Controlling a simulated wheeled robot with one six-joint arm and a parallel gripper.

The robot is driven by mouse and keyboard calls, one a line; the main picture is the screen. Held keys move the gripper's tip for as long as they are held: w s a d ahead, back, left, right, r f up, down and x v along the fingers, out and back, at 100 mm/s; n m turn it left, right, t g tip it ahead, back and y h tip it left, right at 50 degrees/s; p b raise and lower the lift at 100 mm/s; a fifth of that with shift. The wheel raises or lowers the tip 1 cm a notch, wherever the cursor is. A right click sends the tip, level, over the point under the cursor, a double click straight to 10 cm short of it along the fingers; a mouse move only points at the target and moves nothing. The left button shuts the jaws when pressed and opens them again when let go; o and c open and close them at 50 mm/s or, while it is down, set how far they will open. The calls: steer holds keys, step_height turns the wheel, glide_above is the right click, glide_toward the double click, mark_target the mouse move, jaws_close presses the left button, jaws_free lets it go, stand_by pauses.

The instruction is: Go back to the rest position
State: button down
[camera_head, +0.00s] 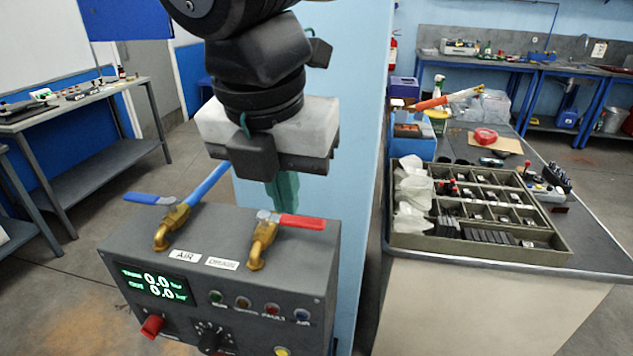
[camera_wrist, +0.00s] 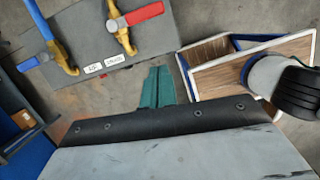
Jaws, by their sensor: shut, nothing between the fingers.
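My gripper (camera_head: 283,190) hangs pointing down by the far edge of the grey control box (camera_head: 208,228) in the head view. Its green fingers are together with nothing between them. In the wrist view the shut fingers (camera_wrist: 157,88) show at the middle, just beyond the control box (camera_wrist: 88,35). The box has a blue-handled valve (camera_head: 176,216) labelled AIR and a red-handled valve (camera_head: 262,240). My gripper looks apart from both valves, though its exact gap to the box is hard to tell.
The box front has a green display (camera_head: 155,284) reading 0.0 on both lines, a red knob (camera_head: 152,326) and several buttons. A bench (camera_head: 575,255) at right bears a divided tray (camera_head: 490,253). A light-blue pillar (camera_head: 355,130) stands close behind my gripper. A grey table (camera_head: 90,120) stands at left.

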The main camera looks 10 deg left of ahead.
steer(key=shift+r, duration=0.25)
steer(key=s+d+f+m, duration=0.1)
steer(key=d+f+m, duration=0.2)
steer(key=d+m, duration=0.8)
steer(key=s+d+f+m+g, duration=0.1)
steer(key=d+f+m, duration=0.3)
steer(key=d+m, duration=0.8)
steer(key=s+d+f+m, duration=0.2)
steer(key=d+f+m, duration=0.2)
steer(key=d+m, duration=0.7)
steer(key=shift+d, duration=0.45)
